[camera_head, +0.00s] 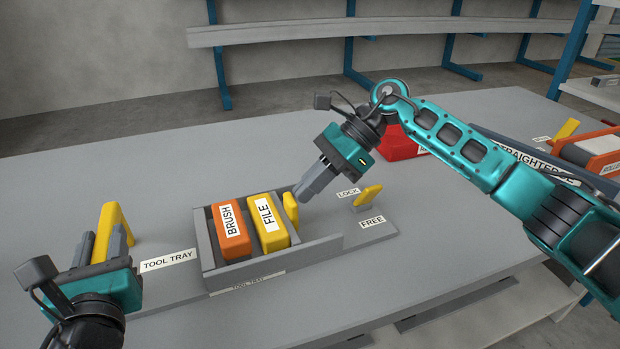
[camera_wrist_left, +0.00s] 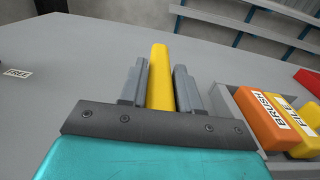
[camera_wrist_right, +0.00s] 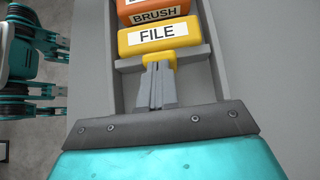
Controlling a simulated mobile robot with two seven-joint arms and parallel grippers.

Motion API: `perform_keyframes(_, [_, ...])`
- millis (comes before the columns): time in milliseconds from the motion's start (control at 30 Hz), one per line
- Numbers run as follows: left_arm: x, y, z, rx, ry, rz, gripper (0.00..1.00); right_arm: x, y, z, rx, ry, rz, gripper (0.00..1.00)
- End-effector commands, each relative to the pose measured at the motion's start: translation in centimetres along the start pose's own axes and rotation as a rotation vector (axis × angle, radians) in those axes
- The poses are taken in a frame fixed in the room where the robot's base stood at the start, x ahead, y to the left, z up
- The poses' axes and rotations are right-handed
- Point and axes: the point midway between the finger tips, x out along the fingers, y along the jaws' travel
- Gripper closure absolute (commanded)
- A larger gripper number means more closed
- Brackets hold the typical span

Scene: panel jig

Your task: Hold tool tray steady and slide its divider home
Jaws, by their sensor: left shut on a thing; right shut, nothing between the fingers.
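The grey tool tray (camera_head: 250,270) stands on the bench and holds an orange BRUSH block (camera_head: 231,238) and a yellow FILE block (camera_head: 267,222) side by side. The grey divider (camera_wrist_right: 195,54) lies beside the FILE block, with a yellow tab (camera_head: 290,209) on its side. My left gripper (camera_head: 103,243) is shut on an upright yellow handle (camera_head: 112,217) left of the tray; this handle also shows in the left wrist view (camera_wrist_left: 161,75). My right gripper (camera_head: 304,193) is shut and empty, its tips at the yellow tab; I cannot tell whether they touch.
A yellow lever (camera_head: 369,195) stands right of the tray between LOCK (camera_head: 348,192) and FREE (camera_head: 372,222) labels. A red object (camera_head: 398,143) sits behind my right arm. The back left bench is clear.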

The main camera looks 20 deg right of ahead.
Motion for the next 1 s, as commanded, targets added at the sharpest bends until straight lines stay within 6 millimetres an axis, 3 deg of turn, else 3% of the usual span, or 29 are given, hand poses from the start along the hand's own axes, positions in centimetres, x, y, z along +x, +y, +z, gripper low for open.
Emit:
perform_keyframes(33, [0.0, -0.1, -0.1, -0.001, 0.002, -0.004, 1.0, 1.1, 0.1, 1.0, -0.007, -0.004, 0.007, 1.0])
perform_keyframes(200, [0.0, -0.1, -0.1, -0.001, 0.002, -0.004, 1.0, 2.8, 0.1, 2.5, -0.004, -0.004, 0.006, 1.0])
perform_keyframes(633, [-0.1, -0.4, -0.1, -0.005, 0.001, -0.014, 1.0, 3.1, 0.3, 2.6, -0.005, -0.008, 0.013, 1.0])
perform_keyframes(833, [-0.1, -0.5, -0.1, -0.007, 0.001, -0.014, 1.0, 1.2, 0.2, 0.9, 0.002, -0.003, 0.004, 1.0])
perform_keyframes(933, [-0.1, -0.4, -0.1, -0.006, 0.001, -0.012, 1.0, -0.7, 0.0, -0.7, 0.005, 0.002, -0.005, 1.0])
perform_keyframes(1000, [-0.1, -0.3, -0.1, -0.005, 0.002, -0.01, 1.0, -2.6, -0.1, -0.3, 0.001, 0.001, -0.007, 1.0])
